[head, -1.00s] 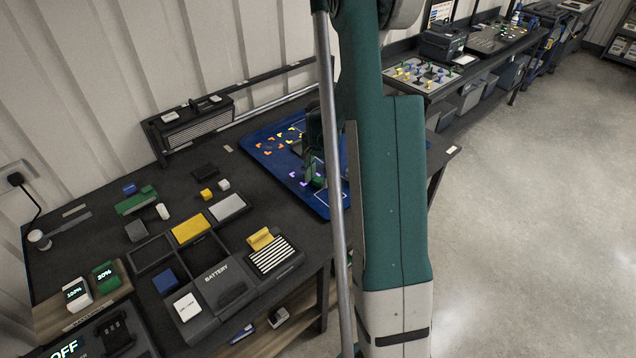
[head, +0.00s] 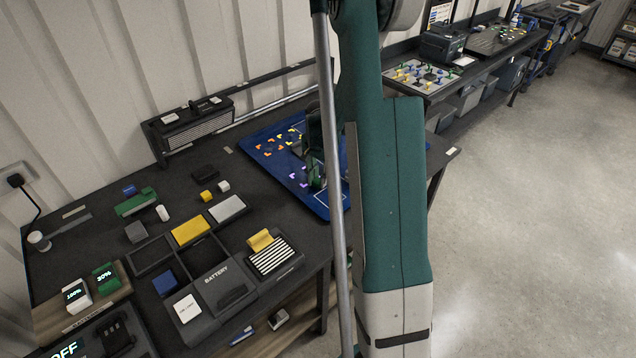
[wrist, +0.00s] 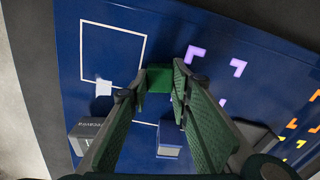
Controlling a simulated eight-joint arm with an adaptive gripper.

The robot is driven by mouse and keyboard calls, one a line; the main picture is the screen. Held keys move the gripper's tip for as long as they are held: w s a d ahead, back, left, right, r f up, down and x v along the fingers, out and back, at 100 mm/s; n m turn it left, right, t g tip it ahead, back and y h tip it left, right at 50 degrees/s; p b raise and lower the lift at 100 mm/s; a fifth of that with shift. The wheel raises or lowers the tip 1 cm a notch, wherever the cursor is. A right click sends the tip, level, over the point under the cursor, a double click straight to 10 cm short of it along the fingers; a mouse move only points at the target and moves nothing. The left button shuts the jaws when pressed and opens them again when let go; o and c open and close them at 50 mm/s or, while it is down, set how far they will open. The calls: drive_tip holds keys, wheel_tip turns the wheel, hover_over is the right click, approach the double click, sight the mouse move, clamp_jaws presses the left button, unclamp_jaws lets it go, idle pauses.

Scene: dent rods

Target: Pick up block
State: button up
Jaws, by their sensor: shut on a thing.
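In the wrist view, a green block (wrist: 158,78) sits between the fingertips of my gripper (wrist: 157,80). The two green-padded fingers are shut on it from both sides. It is over the blue mat (wrist: 64,50), near the right side of a white outlined rectangle. I cannot tell whether the block touches the mat. In the head view, my gripper (head: 315,172) is over the blue mat (head: 262,160), and my arm hides much of that area.
In the wrist view, a small white block (wrist: 104,88), a dark grey block (wrist: 84,132) and a blue-grey block (wrist: 170,140) stand near my fingers. Purple corner marks (wrist: 196,53) lie to the right. A battery tray (head: 225,285) and several loose blocks occupy the table's left side.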

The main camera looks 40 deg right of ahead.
sight(318, 180)
drive_tip(key=shift+r, duration=0.15)
wheel_tip(318, 180, up, 10)
idle(0.7)
